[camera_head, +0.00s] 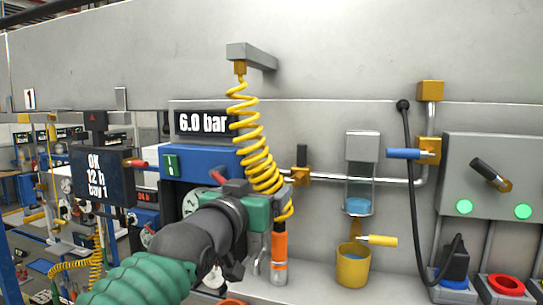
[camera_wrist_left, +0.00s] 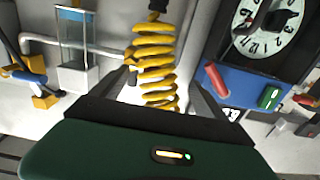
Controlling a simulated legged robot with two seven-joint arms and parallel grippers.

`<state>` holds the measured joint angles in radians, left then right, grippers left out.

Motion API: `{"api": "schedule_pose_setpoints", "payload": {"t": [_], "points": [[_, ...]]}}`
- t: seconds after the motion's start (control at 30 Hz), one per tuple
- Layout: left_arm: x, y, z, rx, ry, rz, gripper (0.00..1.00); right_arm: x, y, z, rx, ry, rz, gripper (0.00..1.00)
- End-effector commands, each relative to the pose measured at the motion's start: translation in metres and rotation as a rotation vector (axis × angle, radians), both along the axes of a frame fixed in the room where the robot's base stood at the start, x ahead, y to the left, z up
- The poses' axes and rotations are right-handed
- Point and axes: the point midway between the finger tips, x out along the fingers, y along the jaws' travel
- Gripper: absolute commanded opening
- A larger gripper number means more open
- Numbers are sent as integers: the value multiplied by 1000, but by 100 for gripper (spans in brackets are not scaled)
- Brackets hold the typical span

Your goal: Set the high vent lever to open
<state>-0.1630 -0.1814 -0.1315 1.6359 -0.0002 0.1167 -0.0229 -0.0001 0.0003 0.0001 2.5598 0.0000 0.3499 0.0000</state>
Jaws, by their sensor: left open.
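No label marks the high vent lever, so I cannot tell for sure which lever it is. A blue-handled lever (camera_head: 404,154) lies horizontal on a yellow valve of the pipe at right; it also shows in the left wrist view (camera_wrist_left: 27,76). A black-handled lever (camera_head: 302,156) stands upright on another yellow valve nearer the middle. A yellow-handled lever (camera_head: 380,240) lies horizontal lower down. My left gripper (camera_head: 270,192) is open and empty near the yellow coiled hose; the hose shows between its fingers (camera_wrist_left: 165,92) in the left wrist view. My right gripper is out of view.
The yellow coiled hose (camera_head: 251,130) hangs from a grey bracket (camera_head: 252,55) in front of the wall. A sight glass (camera_head: 360,170), a yellow cup (camera_head: 353,266) and a grey box (camera_head: 488,180) with a black-handled lever are at right. A blue panel (camera_head: 190,163) is at left.

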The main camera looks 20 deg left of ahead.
Motion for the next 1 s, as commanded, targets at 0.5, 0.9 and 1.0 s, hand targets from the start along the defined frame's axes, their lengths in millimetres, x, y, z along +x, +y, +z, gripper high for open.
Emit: {"api": "schedule_pose_setpoints", "payload": {"t": [0.5, 0.9, 1.0], "points": [[72, -2, 0, 1, -3, 1, 85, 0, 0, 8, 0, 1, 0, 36], [73, -2, 1, 1, -2, 1, 60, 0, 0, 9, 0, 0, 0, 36], [72, -2, 1, 1, -3, 1, 47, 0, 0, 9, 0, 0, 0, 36]]}}
